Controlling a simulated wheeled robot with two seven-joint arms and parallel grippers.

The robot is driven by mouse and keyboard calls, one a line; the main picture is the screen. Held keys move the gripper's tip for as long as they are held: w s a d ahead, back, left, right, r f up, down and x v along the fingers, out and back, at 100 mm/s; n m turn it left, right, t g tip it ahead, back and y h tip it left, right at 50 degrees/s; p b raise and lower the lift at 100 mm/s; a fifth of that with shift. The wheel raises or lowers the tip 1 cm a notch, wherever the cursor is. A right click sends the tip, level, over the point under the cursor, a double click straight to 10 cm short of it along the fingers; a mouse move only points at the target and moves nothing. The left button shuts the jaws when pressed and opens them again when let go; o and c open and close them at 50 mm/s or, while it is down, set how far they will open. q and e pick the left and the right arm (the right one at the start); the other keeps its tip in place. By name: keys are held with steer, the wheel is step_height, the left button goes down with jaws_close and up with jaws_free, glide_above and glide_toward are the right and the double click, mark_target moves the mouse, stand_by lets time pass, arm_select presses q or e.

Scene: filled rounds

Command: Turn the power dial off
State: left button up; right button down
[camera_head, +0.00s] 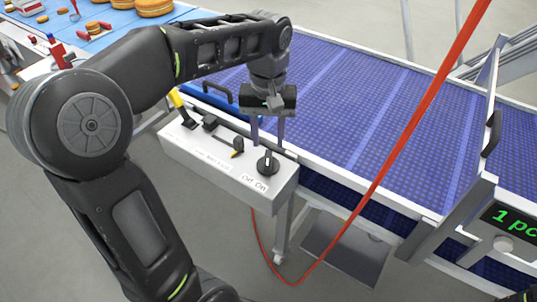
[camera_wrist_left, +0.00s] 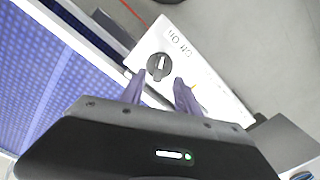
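The power dial (camera_head: 267,163) is a round black knob with a pale pointer line, on the right end of a white control box (camera_head: 225,165) marked "Off On". In the left wrist view the dial (camera_wrist_left: 159,66) lies just beyond the fingertips. My left gripper (camera_head: 268,138) is above and behind the dial, pointing down, with its two fingers apart and nothing between them. It also shows in the left wrist view (camera_wrist_left: 157,84). The pointer's exact setting is hard to tell. My right gripper is not in view.
A blue conveyor belt (camera_head: 350,110) with a white rail runs behind the box. A red cable (camera_head: 385,160) crosses the front. A green-lit display (camera_head: 512,220) stands at the right.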

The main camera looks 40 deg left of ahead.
mark_target(268, 159)
arm_select(q)
step_height(268, 159, down, 7)
steer(key=shift+r, duration=0.1)
steer(key=shift+c, duration=0.4)
jaws_close()
stand_by(0.4)
